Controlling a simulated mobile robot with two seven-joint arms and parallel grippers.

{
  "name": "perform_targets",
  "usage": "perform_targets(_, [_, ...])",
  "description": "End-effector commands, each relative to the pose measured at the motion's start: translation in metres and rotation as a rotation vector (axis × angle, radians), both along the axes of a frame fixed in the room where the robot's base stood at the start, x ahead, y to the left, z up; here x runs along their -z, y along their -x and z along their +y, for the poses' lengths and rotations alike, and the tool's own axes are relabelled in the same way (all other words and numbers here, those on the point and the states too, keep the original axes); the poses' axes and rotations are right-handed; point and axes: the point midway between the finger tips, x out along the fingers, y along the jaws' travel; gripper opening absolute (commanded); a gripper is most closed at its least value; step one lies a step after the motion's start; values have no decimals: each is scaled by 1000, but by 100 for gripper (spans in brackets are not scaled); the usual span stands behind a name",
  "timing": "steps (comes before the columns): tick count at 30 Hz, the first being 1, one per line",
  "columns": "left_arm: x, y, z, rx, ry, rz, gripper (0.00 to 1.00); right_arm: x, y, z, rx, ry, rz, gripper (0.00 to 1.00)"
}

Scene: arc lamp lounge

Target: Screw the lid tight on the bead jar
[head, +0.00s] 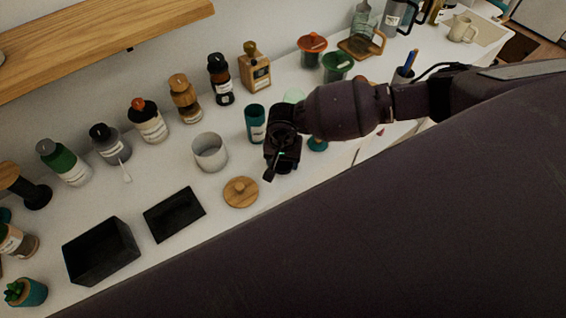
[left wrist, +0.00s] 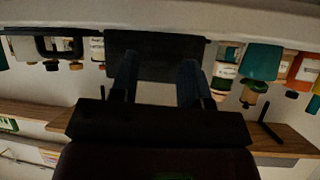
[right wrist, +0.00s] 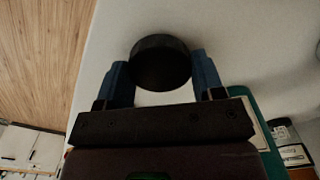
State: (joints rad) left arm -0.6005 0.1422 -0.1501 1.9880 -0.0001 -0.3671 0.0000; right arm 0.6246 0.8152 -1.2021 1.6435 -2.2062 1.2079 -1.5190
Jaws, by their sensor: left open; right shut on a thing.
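My right gripper (head: 278,166) is over the counter, in front of a teal labelled canister (head: 256,126). In the right wrist view its fingers (right wrist: 160,84) are shut on a round black lid-like piece (right wrist: 160,60), with pale surface beyond. My left gripper shows only in the left wrist view (left wrist: 158,82); its fingers are apart and nothing is gripped between them. An open greyish cup-like jar (head: 210,153) stands left of the right gripper. A round wooden lid with a knob (head: 241,192) lies near it. I cannot tell which vessel is the bead jar; no beads show.
A black open box (head: 100,252) and a shallow black tray (head: 174,214) are at the front left. Several labelled bottles line the back, including a white one with an orange top (head: 148,122). A wooden shelf (head: 100,42) hangs above. Narrow counter gaps are clear.

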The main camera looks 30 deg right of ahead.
Motion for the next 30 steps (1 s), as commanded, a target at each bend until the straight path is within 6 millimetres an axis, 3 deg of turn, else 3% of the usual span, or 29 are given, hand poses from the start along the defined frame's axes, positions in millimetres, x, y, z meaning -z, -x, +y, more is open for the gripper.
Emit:
perform_targets(8, [-3, 2, 1, -1, -1, 4, 43, -7, 0, 0, 0, 0, -1, 39])
perform_targets(14, [-16, 5, 1, -2, 0, 11, 43, -33, 0, 0, 0, 0, -1, 39])
perform_targets(18, [-27, 10, 2, -4, -1, 26, 43, -61, 0, -1, -1, 0, 1, 39])
perform_targets(24, [-11, 17, 3, -8, -1, 48, 43, -111, -1, -1, -2, 1, -4, 39])
perform_targets(30, [-13, 16, 3, -8, -1, 43, 43, -158, -1, -1, 0, 1, -4, 39])
